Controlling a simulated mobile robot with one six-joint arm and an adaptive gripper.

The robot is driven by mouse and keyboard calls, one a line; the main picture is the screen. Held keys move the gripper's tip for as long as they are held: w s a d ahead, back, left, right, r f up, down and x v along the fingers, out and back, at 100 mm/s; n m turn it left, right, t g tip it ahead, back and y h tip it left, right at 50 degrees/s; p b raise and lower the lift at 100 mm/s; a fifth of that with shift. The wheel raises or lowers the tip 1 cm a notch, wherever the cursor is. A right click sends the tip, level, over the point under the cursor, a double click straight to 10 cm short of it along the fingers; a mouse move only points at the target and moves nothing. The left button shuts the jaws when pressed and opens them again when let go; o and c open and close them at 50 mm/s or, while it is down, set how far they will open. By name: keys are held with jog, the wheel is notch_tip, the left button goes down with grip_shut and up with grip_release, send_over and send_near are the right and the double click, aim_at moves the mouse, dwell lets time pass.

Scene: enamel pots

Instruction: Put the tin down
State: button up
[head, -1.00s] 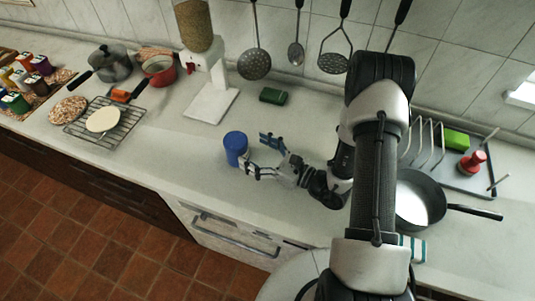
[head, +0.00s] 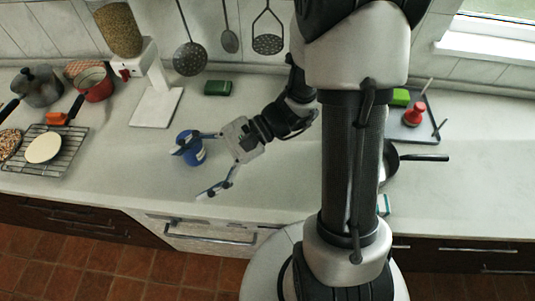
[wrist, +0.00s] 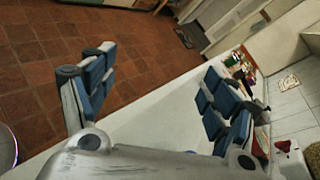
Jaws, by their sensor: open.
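The blue tin (head: 196,155) stands upright on the counter in the head view, partly hidden by a finger of my gripper. My gripper (head: 192,170) is open, with its fingers spread wide and nothing between them. Its far finger crosses in front of the tin in the picture; I cannot tell whether it touches. The near finger is apart from the tin, toward the front edge. In the wrist view the open blue-padded fingers (wrist: 155,95) have counter and floor showing between them.
A green block (head: 217,88) lies behind the tin, and a white dispenser (head: 157,107) stands back left. A wire rack (head: 62,165), red pot (head: 94,84) and grey pot (head: 38,88) are at left. A dark pan (head: 390,160) is at right.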

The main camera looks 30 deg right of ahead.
jog(key=s+d+r+n+g+h, duration=0.2)
jog(key=s+d+r+n+h, duration=0.15)
jog(key=s+n+h, duration=0.55)
jog(key=d+r+n+t+h, duration=0.4)
jog(key=d+r+t+h, duration=0.1)
jog(key=d, duration=0.3)
jog(key=shift+s+d+r+t+h, duration=0.3)
jog(key=shift+s+r+t, duration=0.2)
jog(key=shift+t, duration=0.3)
